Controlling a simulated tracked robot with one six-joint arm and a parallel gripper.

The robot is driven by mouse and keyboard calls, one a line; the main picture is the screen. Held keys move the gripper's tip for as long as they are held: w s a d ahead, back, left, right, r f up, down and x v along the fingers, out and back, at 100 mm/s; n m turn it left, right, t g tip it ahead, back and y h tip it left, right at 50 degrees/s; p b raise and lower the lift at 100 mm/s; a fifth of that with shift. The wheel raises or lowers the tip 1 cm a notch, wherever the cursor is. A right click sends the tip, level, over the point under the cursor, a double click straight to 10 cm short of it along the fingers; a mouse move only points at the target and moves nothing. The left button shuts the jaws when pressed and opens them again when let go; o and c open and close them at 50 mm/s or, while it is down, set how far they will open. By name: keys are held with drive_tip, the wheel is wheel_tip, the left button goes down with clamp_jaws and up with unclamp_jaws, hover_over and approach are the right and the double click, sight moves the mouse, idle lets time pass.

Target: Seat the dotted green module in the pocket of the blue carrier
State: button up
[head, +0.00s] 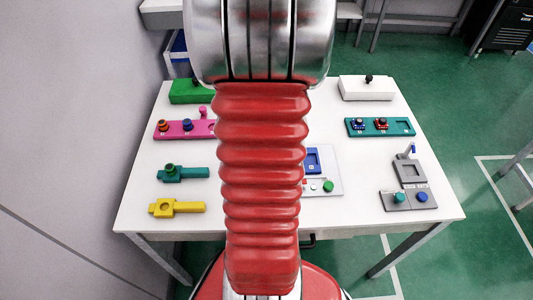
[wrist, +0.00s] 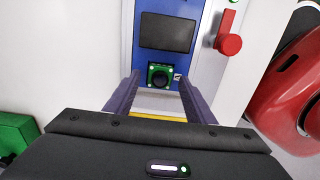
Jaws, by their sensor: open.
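The dotted green module (wrist: 160,76) is a small square with pale corner dots and a round black knob. It shows in the wrist view at the lower end of the blue carrier (wrist: 192,12), apart from the dark rectangular pocket (wrist: 167,32). My gripper (wrist: 157,84) is open, with one finger on each side of the module in the picture. I cannot tell whether the fingers touch it. In the head view part of the blue carrier (head: 312,168) shows at right of my arm. My arm hides the module and gripper there.
A red knob (wrist: 229,43) stands right of the carrier. The white table (head: 350,213) also bears a pink fixture (head: 203,130), a teal fixture (head: 399,132), a yellow piece (head: 190,207), a grey stand (head: 410,172), and green (head: 184,98) and white (head: 367,91) blocks.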

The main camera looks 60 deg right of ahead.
wheel_tip(320, 180, up, 11)
idle(0.4)
drive_tip(key=shift+f, duration=0.1)
idle(0.6)
drive_tip(key=w+a+r+m+t+h, duration=0.1)
drive_tip(key=w+a+r, duration=0.2)
drive_tip(key=w+a, duration=0.4)
drive_tip(key=w+a+r+m+t+h, duration=0.1)
drive_tip(key=w+a+r, duration=0.3)
drive_tip(key=a, duration=0.5)
drive_tip(key=a+r+m+t+y, duration=0.1)
drive_tip(key=a, duration=0.9)
drive_tip(key=a+r+m+t+y, duration=0.1)
drive_tip(key=a+m+t, duration=0.1)
drive_tip(key=a, duration=0.9)
drive_tip(key=shift+w+r+t, duration=0.2)
drive_tip(key=shift+r+t, duration=0.1)
drive_tip(key=shift+r, duration=0.1)
